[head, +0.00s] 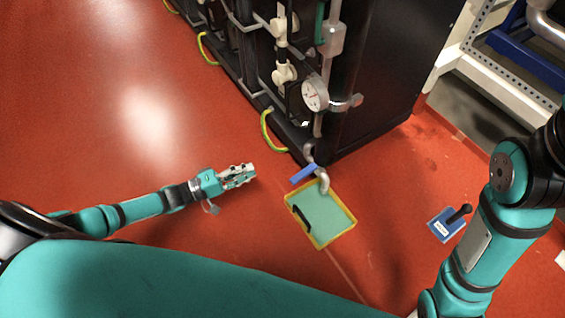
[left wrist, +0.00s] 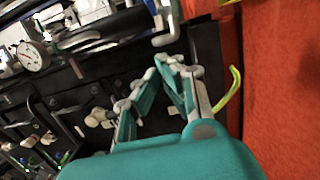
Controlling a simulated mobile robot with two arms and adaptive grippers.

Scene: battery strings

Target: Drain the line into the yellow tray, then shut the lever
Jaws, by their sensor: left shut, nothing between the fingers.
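The yellow tray (head: 337,236) lies on the red floor below the line's outlet. Its inside looks pale green, and a black bar sits along its left side. I cannot tell whether it holds liquid. A curved grey spout (head: 323,181) ends over the tray's back edge. The blue lever (head: 303,174) juts left from beside the spout; I see no flow, and cannot tell if its valve is open. My left gripper (head: 252,172) is shut and empty, left of the lever and apart from it. Its fingers show in the left wrist view (left wrist: 180,68). My right gripper is out of sight.
A black rack (head: 385,85) carries a pressure gauge (head: 315,93) and pipes. Yellow-green cables (head: 267,132) loop out near its base. A blue plate with a black knob (head: 446,224) lies right of the tray. A white frame (head: 485,70) stands back right. The left floor is clear.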

